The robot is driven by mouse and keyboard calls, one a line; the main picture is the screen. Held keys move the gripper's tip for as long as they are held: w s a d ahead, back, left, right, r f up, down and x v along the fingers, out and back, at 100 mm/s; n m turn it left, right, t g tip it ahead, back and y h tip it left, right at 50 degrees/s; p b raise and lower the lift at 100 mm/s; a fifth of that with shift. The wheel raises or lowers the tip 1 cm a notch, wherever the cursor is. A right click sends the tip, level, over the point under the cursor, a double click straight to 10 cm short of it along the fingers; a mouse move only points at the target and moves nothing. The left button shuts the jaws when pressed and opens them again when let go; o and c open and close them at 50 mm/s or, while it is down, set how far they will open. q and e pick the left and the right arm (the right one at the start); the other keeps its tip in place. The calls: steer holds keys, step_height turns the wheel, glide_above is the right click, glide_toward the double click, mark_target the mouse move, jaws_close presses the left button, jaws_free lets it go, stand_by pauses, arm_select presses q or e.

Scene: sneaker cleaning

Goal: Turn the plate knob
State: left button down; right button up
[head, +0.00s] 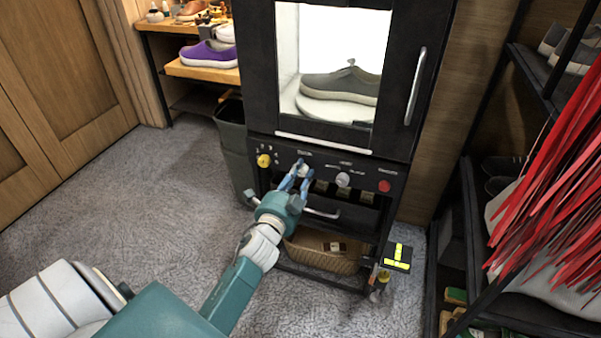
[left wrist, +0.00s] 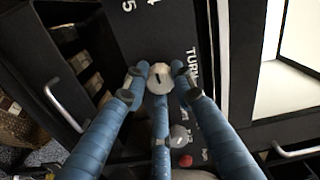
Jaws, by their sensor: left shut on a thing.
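The plate knob is a pale faceted knob (left wrist: 160,78) with a dark mark, beside a label that starts "TURN" in the left wrist view. My left gripper (head: 300,170) is at the black control panel (head: 325,172), shut on this knob. Its blue fingers (left wrist: 157,85) close around the knob from both sides, and the third finger lies below it. My right gripper is not in view.
A yellow knob (head: 263,160), a white knob (head: 342,179) and a red button (head: 384,186) sit on the same panel. The cabinet door handle (head: 416,86) is at the upper right. A drawer handle (head: 322,213) is just under my gripper.

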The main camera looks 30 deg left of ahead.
arm_select(q)
steer(key=shift+a, duration=0.25)
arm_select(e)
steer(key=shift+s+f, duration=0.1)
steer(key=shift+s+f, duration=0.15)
arm_select(q)
steer(key=c, duration=1.4)
jaws_free()
steer(key=shift+s+a, duration=0.1)
steer(key=shift+c, duration=0.2)
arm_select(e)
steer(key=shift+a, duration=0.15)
arm_select(q)
steer(key=shift+s+d+f, duration=0.1)
steer(key=shift+s+d, duration=0.15)
steer(key=shift+s, duration=0.05)
steer(key=v, duration=1.1)
steer(key=shift+s, duration=0.2)
